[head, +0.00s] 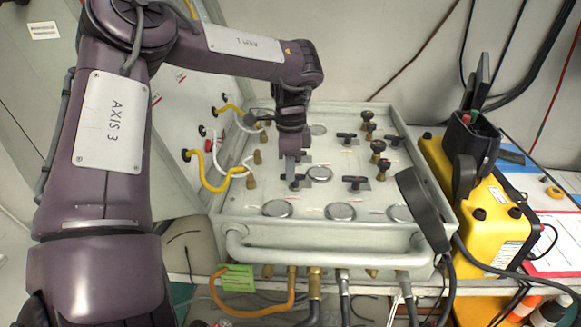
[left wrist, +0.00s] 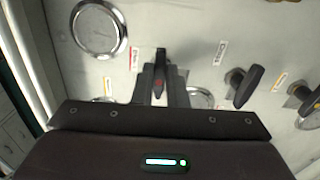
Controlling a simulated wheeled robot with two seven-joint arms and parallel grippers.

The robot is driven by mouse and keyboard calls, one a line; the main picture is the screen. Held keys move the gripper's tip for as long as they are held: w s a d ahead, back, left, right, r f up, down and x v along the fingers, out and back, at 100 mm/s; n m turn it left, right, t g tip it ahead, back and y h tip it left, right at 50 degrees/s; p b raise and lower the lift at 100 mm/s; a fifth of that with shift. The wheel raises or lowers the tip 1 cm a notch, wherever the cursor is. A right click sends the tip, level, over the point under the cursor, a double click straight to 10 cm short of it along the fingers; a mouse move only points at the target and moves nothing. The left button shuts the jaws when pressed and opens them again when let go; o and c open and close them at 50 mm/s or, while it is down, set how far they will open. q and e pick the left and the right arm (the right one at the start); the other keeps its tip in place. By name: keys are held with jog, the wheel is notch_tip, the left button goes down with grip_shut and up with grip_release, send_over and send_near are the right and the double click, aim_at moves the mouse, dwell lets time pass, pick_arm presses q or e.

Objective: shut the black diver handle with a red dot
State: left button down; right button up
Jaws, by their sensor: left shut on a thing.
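The black diver handle with a red dot (left wrist: 160,66) stands on the light grey panel, between my left gripper's fingers in the left wrist view. Its red mark shows just at the fingertips. My left gripper (left wrist: 160,92) is shut on this handle. In the head view my left gripper (head: 290,178) points down onto the panel (head: 232,208), left of its middle, and partly hides the handle (head: 301,184). My right gripper is not in view.
Other black handles (head: 355,182) and brass-stemmed knobs (head: 377,147) stand close by, with round gauges (head: 340,211) in front. A black handset (head: 422,208) hangs at the panel's right edge. A yellow case (head: 480,210) is at right, yellow hoses (head: 205,183) at left.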

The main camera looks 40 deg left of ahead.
aim_at(291, 186)
pick_arm(q)
jog(key=shift+w+m, duration=0.1)
jog(key=shift+m, duration=0.4)
jog(key=c, duration=1.5)
grip_release()
jog(key=shift+o, duration=0.2)
notch_tip(291, 186, up, 8)
jog(key=shift+w+a, duration=0.15)
jog(key=shift+a, duration=0.05)
jog(key=shift+f, duration=0.15)
